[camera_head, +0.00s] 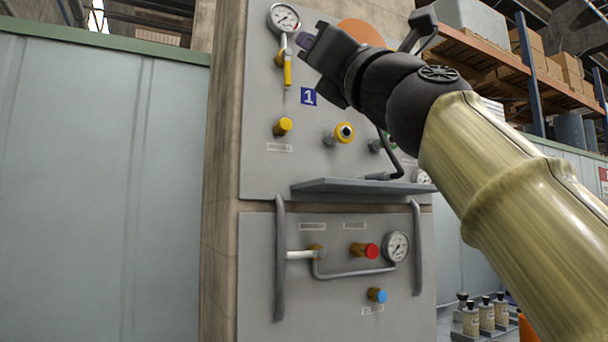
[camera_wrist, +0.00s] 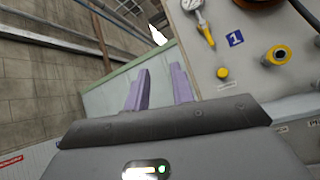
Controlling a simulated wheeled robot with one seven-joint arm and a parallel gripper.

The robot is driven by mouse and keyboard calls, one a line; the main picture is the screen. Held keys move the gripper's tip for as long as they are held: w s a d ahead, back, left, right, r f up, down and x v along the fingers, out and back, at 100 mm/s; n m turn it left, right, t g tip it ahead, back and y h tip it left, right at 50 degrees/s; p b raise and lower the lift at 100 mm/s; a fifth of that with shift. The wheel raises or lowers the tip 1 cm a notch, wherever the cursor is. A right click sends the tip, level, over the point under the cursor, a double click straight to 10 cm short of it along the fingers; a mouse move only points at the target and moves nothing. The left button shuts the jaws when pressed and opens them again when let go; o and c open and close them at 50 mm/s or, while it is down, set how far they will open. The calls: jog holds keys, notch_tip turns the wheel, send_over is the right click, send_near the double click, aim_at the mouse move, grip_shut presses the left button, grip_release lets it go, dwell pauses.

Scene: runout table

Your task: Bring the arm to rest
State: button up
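My arm reaches in from the right in the head view, raised in front of a grey panel (camera_head: 255,160). My gripper (camera_head: 306,41) is near the panel's top, beside a round gauge (camera_head: 284,18). In the wrist view my gripper (camera_wrist: 160,80) has its two purple fingers apart with nothing between them. Behind the fingers are a pale green wall and a brick wall. The panel is to their right. The gripper covers part of an orange disc (camera_head: 362,31) in the head view.
The panel carries a yellow-handled valve (camera_head: 287,72), several knobs, a small shelf (camera_head: 350,186), two vertical handles and a lower gauge (camera_head: 396,246). Small bottles (camera_head: 486,314) stand at the lower right. Storage racking is behind at the right. A plain wall (camera_head: 100,190) is at the left.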

jog(key=w+d+f+m+h, duration=0.3)
jog(key=w+f+m+h, duration=0.5)
jog(key=w+f+m, duration=0.75)
jog(key=w+d+f+m+g+h, duration=0.2)
jog(key=f+m, duration=0.1)
jog(key=f, duration=0.6)
jog(key=w+d+f+m+g+h, duration=0.1)
jog(key=w+f+m+g+h, duration=0.15)
jog(key=f, duration=0.65)
jog(key=w+d+f+m+g+h, duration=0.15)
jog(key=f+m, duration=0.25)
jog(key=f, duration=0.5)
jog(key=s+d+f+m+g, duration=0.2)
jog(key=f+m, duration=0.1)
jog(key=f, duration=0.5)
jog(key=s+d+f+m+g+h, duration=0.1)
jog(key=s+f+m+g, duration=0.15)
jog(key=f, duration=0.45)
jog(key=s+d+f+m+g, duration=0.2)
jog(key=s+f, duration=0.1)
jog(key=f, duration=0.5)
jog(key=s+d+f+m+g, duration=0.1)
jog(key=s+f+m+g, duration=0.65)
jog(key=s+f, duration=1.05)
notch_tip(320, 180, up, 32)
jog(key=p, duration=3.1)
jog(key=shift+s+t, duration=0.2)
jog(key=shift+t, duration=0.2)
jog(key=shift+f, duration=0.1)
